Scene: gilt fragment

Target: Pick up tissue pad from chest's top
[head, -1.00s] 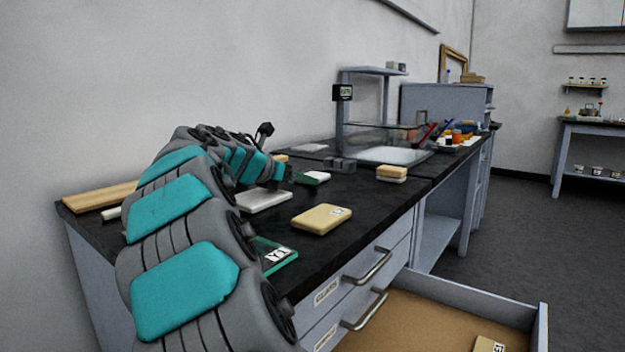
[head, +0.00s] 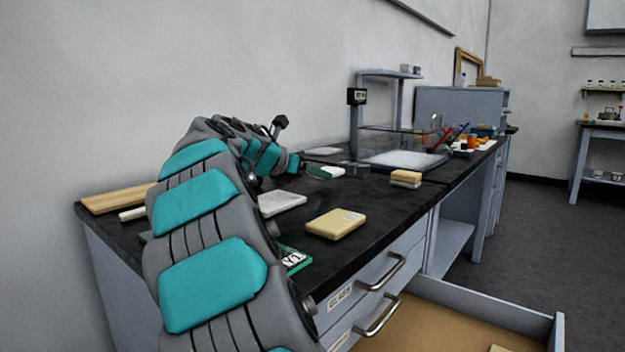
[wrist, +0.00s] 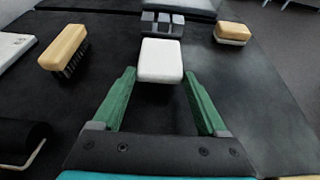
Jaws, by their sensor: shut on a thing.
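The tissue pad (wrist: 160,58) is a white, rounded block. In the wrist view it sits between the green fingertips of my gripper (wrist: 159,75), which is shut on its two sides. In the head view the pad (head: 333,171) shows as a small white block beside a green finger, apparently just above the black top of the chest (head: 375,210). My arm hides part of the chest's top at the left.
A wooden brush (wrist: 63,47) lies left of the pad, and a tan-and-white block (wrist: 232,33) lies right. A grey slotted block (wrist: 162,24) stands just beyond. A yellow box (head: 336,223) lies near the front edge. A drawer (head: 440,315) is open below.

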